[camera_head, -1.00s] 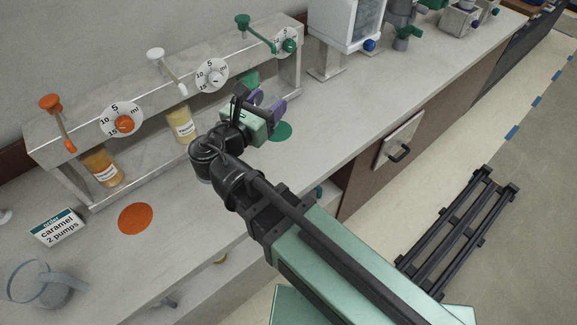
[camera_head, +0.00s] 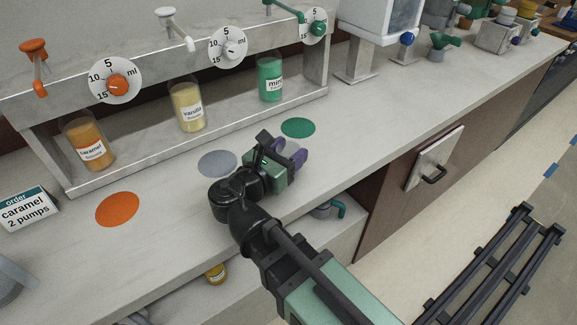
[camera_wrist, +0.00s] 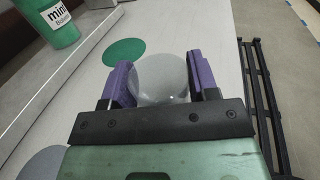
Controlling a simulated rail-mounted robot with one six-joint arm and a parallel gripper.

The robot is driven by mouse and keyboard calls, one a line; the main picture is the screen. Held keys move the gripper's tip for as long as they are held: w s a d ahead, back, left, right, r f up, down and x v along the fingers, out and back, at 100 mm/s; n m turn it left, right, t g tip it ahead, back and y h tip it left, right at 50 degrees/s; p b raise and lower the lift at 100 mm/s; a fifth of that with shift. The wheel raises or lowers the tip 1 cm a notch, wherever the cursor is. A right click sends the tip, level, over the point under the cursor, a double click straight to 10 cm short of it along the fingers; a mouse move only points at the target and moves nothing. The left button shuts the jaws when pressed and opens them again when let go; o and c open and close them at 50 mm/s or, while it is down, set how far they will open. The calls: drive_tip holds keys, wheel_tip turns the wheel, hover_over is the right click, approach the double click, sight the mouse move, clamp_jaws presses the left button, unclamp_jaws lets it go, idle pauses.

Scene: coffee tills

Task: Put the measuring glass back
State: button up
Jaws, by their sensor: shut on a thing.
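My gripper (camera_head: 290,160) has purple fingers and is low over the counter, near its front edge and just in front of the green disc (camera_head: 298,127). In the wrist view my gripper (camera_wrist: 160,82) is shut on a clear, greyish round glass (camera_wrist: 160,75), which I take as the measuring glass. In the head view the glass is hidden by my wrist and fingers. I cannot tell whether its bottom touches the counter. A grey disc (camera_head: 217,163) and an orange disc (camera_head: 117,209) lie to the left on the counter.
A syrup rack (camera_head: 200,140) holds caramel (camera_head: 88,148), vanilla (camera_head: 188,108) and mint (camera_head: 270,82) bottles under pumps and dials. An order card (camera_head: 25,208) reads caramel, 2 pumps. The counter right of my gripper is clear.

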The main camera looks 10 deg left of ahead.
drive_tip(key=shift+f+p, duration=0.25)
drive_tip(key=shift+p, duration=0.05)
drive_tip(key=shift+f, duration=0.2)
drive_tip(key=o, duration=1)
drive_tip(key=shift+r, duration=0.25)
drive_tip(key=v, duration=1.2)
drive_tip(key=shift+s+d, duration=0.1)
drive_tip(key=shift+r, duration=0.1)
